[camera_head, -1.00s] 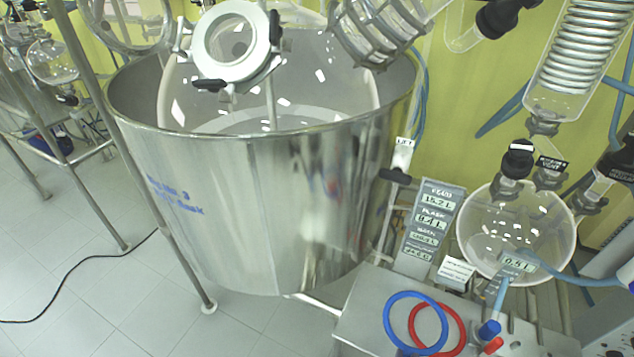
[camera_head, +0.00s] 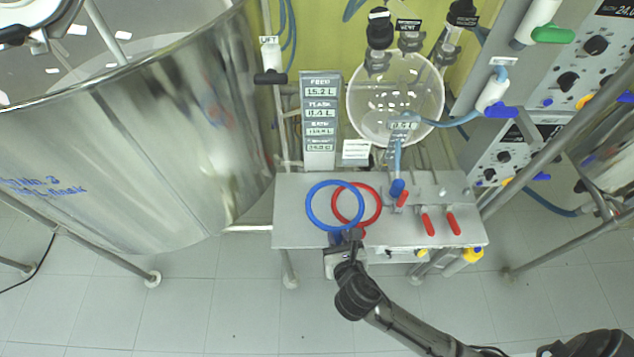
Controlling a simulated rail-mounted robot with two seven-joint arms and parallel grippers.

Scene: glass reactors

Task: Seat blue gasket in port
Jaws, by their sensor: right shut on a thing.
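The blue gasket (camera_head: 311,203) is a thin ring at the left of the grey bench top, overlapping the red ring (camera_head: 379,207). My right gripper (camera_head: 347,235) reaches in from the lower right and is shut at the front edge of the blue gasket, near where the rings cross. The fingertips are small and dark here, and I cannot tell whether the gasket is raised off the bench. A round metal port fitting (camera_head: 38,13) with black clamp handles is cut off at the top left corner; its opening is mostly out of view. My left gripper is not in view.
The steel tank (camera_head: 190,130) fills the left side. Control panels and frame rails stand at the right. The floor in front is clear.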

